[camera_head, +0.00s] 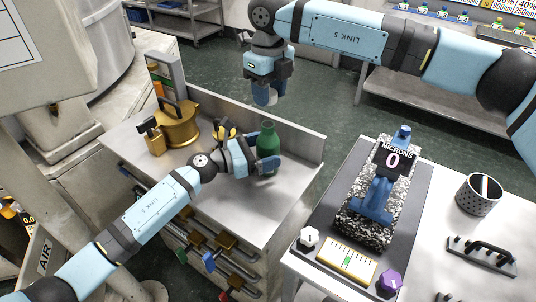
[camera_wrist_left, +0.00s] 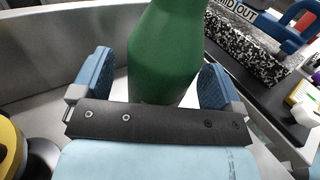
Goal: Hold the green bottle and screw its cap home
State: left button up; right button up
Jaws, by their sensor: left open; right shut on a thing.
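The green bottle (camera_head: 267,143) stands upright on the steel bench, with its narrow neck pointing up. My left gripper (camera_head: 260,156) is open around its lower body. In the left wrist view the green bottle (camera_wrist_left: 168,50) stands between the two blue fingers of the left gripper (camera_wrist_left: 154,85), with a visible gap on the left side. My right gripper (camera_head: 266,93) hangs above and apart from the bottle, shut on a small pale thing that appears to be the cap (camera_head: 270,98). The fingers hide part of it. The bottle's mouth is out of the wrist view.
The steel bench (camera_head: 225,205) has a raised back rim. A brass pot-like fixture (camera_head: 178,128) stands at its left. The bench front is clear.

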aim_at(269, 125)
pick_arm(q)
jog(key=shift+w+d, duration=0.15)
jog(key=shift+d, duration=0.2)
jog(key=c, duration=1.3)
jog(key=shift+c, duration=0.2)
pick_arm(e)
jog(key=shift+f, duration=2.5)
jog(key=shift+f, duration=0.9)
jog(key=shift+f, duration=0.55)
